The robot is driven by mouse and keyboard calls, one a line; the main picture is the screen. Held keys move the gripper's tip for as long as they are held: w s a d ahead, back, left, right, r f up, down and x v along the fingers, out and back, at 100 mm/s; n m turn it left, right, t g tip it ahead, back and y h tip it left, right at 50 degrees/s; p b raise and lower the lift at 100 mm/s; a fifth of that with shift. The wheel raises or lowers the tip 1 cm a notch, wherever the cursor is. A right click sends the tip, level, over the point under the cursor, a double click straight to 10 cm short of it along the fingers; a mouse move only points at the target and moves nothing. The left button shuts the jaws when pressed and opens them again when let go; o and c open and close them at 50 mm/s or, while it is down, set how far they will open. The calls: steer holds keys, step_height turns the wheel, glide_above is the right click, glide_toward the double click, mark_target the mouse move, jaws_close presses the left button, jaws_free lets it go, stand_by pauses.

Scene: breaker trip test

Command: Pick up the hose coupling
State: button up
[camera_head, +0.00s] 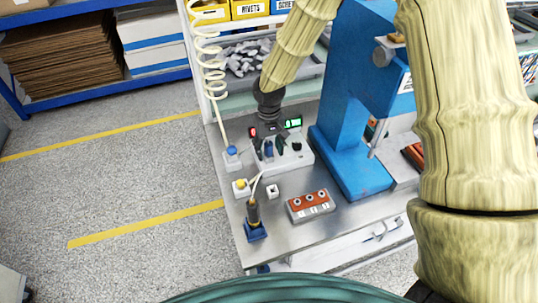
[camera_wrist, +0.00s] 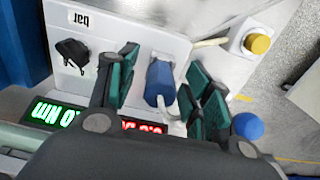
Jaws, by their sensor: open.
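My gripper (camera_wrist: 162,85) is open, with its dark green finger pads on either side of a blue block-like fitting (camera_wrist: 158,82). A pale cord curves beside its lower end. The fitting sits on a white panel box and may be the hose coupling; I cannot tell for sure. A gap shows between it and the pads. In the head view my gripper (camera_head: 273,147) is over the white box (camera_head: 304,158), and the fitting is small there. Another blue piece (camera_head: 232,152) sits at the lower end of a coiled pale hose (camera_head: 212,75); a round blue piece (camera_wrist: 247,127) shows in the wrist view.
A black knob (camera_wrist: 72,52) and lit displays (camera_wrist: 58,116) are close to the fingers. A yellow button (camera_head: 241,184), a blue-based tool holder (camera_head: 255,230) and an orange-topped block (camera_head: 311,204) are in front. A blue press (camera_head: 350,150) stands right.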

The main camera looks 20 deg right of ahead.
steer(key=shift+w+f, duration=0.15)
steer(key=c, duration=0.9)
jaws_close()
